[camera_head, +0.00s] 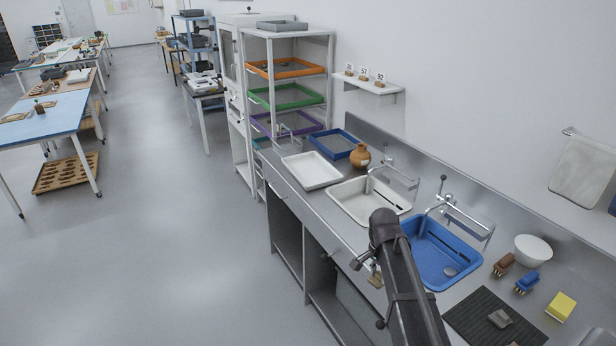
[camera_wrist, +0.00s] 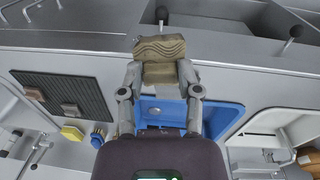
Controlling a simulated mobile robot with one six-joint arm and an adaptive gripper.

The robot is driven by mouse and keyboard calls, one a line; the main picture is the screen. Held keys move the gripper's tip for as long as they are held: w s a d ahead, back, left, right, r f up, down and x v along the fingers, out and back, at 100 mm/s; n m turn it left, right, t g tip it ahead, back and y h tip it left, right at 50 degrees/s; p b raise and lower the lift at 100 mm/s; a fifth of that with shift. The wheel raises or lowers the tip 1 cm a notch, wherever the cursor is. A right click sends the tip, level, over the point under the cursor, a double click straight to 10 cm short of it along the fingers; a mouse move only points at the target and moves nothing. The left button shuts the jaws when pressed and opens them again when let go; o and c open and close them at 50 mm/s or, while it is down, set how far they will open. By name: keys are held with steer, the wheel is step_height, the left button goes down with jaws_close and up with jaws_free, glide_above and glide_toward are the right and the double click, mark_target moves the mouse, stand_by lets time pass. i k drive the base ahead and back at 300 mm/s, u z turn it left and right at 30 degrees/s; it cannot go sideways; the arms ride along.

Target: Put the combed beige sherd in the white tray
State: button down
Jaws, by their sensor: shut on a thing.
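The combed beige sherd (camera_wrist: 160,48), with wavy grooves, is held between the two fingertips of my gripper (camera_wrist: 160,72) in the wrist view. In the head view my gripper (camera_head: 372,268) is at the front edge of the counter, left of the blue basin, mostly hidden behind my arm. A small tan bit of the sherd (camera_head: 376,281) shows there. The white tray (camera_head: 311,171) lies flat on the counter farther back, left of the white basin. It looks empty, and my gripper is well apart from it.
The white basin (camera_head: 362,206) and blue basin (camera_head: 446,255) have taps behind them. A brown jug (camera_head: 360,156) and a blue tray (camera_head: 337,143) stand by the white tray. A dark mat (camera_head: 470,318) with sherds, brushes and a yellow sponge (camera_head: 561,305) lie to the right.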

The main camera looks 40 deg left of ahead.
mark_target(311, 172)
steer(key=z, duration=0.25)
steer(key=k, duration=0.2)
steer(key=u, duration=3.05)
steer(key=i, duration=0.75)
